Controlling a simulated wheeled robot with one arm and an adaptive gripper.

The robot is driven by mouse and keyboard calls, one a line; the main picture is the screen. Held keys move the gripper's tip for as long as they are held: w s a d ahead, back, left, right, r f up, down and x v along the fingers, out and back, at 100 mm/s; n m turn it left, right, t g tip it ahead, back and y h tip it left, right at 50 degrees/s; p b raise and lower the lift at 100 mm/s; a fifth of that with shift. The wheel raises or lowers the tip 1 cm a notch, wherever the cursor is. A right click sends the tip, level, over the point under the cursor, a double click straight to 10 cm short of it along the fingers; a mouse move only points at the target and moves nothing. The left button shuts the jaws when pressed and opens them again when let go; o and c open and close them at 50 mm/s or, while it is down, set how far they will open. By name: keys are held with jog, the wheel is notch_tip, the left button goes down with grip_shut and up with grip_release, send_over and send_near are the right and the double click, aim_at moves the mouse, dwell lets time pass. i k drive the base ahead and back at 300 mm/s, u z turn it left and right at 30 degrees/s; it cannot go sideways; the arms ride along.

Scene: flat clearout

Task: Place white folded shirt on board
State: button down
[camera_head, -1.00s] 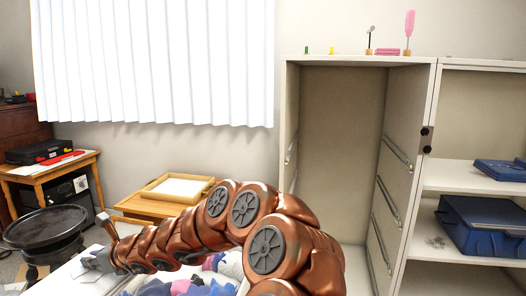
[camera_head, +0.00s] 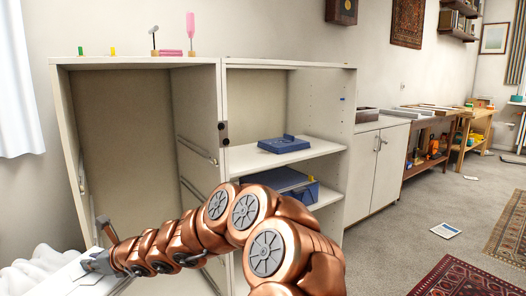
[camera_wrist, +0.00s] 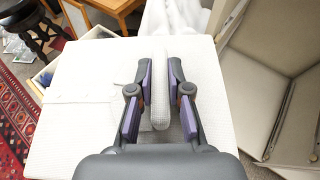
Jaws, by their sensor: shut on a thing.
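My gripper (camera_wrist: 160,70) is shut on the white folded shirt (camera_wrist: 85,95), pinching a pale upright edge between its fingers in the wrist view. The shirt is a broad, flat white square spread under and around the fingers, with small marks like buttons on its left part. In the head view my gripper (camera_head: 100,263) is at the lower left, with part of the white shirt (camera_head: 58,284) beneath it, cut off by the picture edge. I cannot make out a board for certain in either current view.
An open cabinet (camera_head: 222,75) with an empty tall bay stands close behind my arm. Blue cases (camera_head: 285,144) lie on its right-hand shelves. White crumpled cloth (camera_head: 38,264) lies at the lower left.

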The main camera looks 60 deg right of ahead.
aim_at(252, 158)
jog(key=z, duration=1.15)
